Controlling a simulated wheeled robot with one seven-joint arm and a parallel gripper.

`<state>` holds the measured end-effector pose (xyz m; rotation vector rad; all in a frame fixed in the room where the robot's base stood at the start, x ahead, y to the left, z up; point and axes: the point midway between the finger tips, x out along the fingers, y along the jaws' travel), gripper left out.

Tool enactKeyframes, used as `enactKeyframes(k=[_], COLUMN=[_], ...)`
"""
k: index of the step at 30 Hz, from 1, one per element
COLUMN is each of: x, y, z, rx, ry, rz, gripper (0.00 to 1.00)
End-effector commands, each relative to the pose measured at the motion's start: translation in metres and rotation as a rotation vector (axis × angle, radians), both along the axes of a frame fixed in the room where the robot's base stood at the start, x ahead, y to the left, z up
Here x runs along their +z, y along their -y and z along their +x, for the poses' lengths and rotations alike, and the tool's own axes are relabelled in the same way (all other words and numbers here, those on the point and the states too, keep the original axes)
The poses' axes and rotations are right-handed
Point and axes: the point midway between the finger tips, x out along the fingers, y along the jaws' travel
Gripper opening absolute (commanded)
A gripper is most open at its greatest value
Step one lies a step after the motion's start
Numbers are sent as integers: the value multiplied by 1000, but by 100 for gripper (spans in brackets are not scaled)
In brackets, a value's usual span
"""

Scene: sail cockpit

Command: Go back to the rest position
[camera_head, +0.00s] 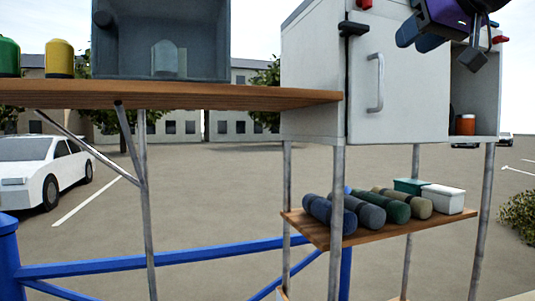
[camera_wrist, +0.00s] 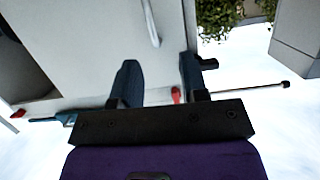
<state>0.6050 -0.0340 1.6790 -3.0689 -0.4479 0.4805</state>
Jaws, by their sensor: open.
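My gripper (camera_head: 440,34) shows at the top right in the head view, in front of the upper part of the white cabinet (camera_head: 400,110). It has a purple body and dark fingers, and its top is cut off by the picture edge. In the wrist view my gripper (camera_wrist: 158,80) has its two dark fingers apart with nothing held between them.
A wooden shelf (camera_head: 200,95) at left carries a grey open box (camera_head: 125,45), a green canister (camera_head: 9,57) and a yellow one (camera_head: 59,58). A lower shelf (camera_head: 300,221) holds several rolls and two boxes. An orange container (camera_head: 466,124) stands in the open compartment.

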Motion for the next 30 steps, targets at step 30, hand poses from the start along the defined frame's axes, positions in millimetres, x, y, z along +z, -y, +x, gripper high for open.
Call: enactKeyframes(k=[30], x=[-363], y=[35], z=[-176], rx=[-249], ry=[-796], rz=[-156], gripper=[40])
